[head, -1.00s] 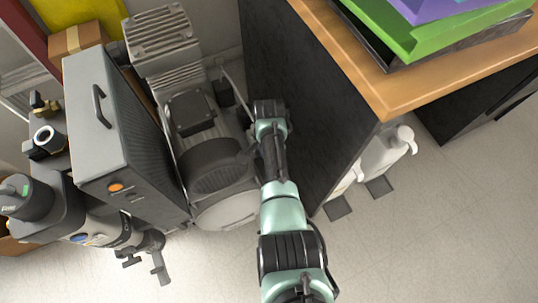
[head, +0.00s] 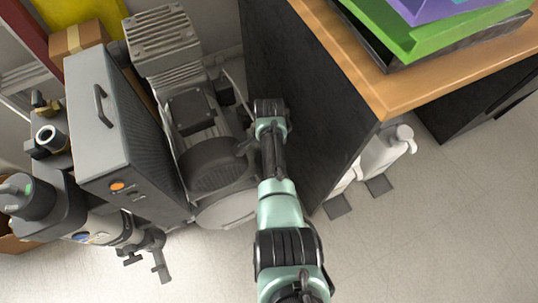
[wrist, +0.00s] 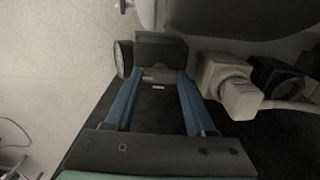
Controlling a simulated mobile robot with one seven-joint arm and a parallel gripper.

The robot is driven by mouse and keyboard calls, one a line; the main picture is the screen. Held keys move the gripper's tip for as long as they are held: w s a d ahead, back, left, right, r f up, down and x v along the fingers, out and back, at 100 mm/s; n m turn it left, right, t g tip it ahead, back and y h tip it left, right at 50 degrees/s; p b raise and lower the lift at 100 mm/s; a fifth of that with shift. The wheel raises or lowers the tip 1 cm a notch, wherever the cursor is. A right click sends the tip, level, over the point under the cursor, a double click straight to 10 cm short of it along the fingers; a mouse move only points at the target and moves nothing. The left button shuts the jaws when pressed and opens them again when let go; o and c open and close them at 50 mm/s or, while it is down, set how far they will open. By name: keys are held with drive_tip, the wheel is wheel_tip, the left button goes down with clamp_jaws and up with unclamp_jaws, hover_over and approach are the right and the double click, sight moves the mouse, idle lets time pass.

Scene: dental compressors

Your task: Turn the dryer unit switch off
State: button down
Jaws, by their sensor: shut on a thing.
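My gripper (wrist: 160,78) shows in the wrist view with its two blue fingers on either side of a dark block (wrist: 161,47), shut on it. A small round gauge (wrist: 123,60) sits just left of the block. In the head view my gripper (head: 270,108) is beside the compressor (head: 205,140), between it and the dark cabinet side; its fingertips are hidden there. A grey upright box unit with a handle (head: 115,130) stands left of the compressor. I cannot tell the switch's setting.
A wooden-topped cabinet (head: 400,92) with green and purple trays (head: 440,30) stands close on the right. Pale fittings (wrist: 232,85) lie right of my gripper in the wrist view. Open floor (head: 440,230) is at front right.

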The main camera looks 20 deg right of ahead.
drive_tip(key=shift+c, duration=1.2)
unclamp_jaws()
drive_tip(key=shift+d, duration=0.1)
drive_tip(key=shift+r, duration=0.15)
wheel_tip(320, 180, up, 13)
drive_tip(key=p, duration=0.6)
